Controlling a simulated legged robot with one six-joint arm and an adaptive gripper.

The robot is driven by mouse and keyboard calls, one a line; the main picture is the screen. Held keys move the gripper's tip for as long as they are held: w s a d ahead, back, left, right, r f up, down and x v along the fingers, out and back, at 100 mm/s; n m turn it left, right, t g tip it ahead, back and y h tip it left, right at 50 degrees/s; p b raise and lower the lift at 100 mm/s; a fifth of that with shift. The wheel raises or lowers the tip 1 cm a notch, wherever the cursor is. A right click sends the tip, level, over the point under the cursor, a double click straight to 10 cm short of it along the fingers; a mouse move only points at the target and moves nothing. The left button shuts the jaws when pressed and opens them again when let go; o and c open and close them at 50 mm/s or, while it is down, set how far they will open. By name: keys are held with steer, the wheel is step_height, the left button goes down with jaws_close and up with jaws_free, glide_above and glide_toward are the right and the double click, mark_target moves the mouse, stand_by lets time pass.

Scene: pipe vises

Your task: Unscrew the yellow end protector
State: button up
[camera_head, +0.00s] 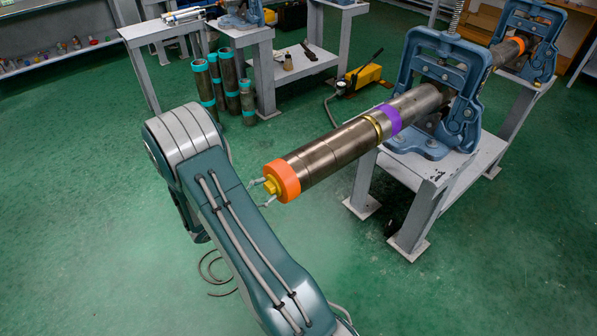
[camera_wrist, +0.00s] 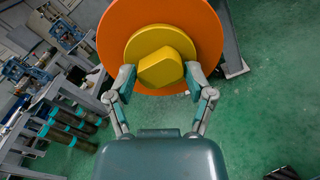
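The yellow end protector (camera_head: 271,186) sits in the middle of an orange ring (camera_head: 284,180) on the near end of a steel pipe (camera_head: 333,154). In the wrist view the protector (camera_wrist: 160,66) shows a raised blocky knob on a round yellow disc, with the orange ring (camera_wrist: 214,40) around it. My gripper (camera_wrist: 158,84) is open, with one finger on each side of the knob's lower part. The fingers look close to the knob, but I cannot tell whether they touch it. In the head view my gripper (camera_head: 264,192) is partly hidden behind my arm.
A blue pipe vise (camera_head: 440,85) on a grey stand (camera_head: 430,195) holds the pipe, which has a purple band (camera_head: 389,118). Several upright pipes (camera_head: 228,80) stand by a workbench at the back. A yellow pump (camera_head: 362,76) lies on the floor. Green floor is clear in front.

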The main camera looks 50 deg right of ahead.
steer(key=shift+a, duration=0.15)
steer(key=c, duration=0.4)
steer(key=shift+n, duration=0.8)
steer(key=n, duration=1.2)
steer(key=shift+r+g, duration=0.1)
steer(key=shift+g, duration=0.2)
steer(key=shift+n, duration=0.3)
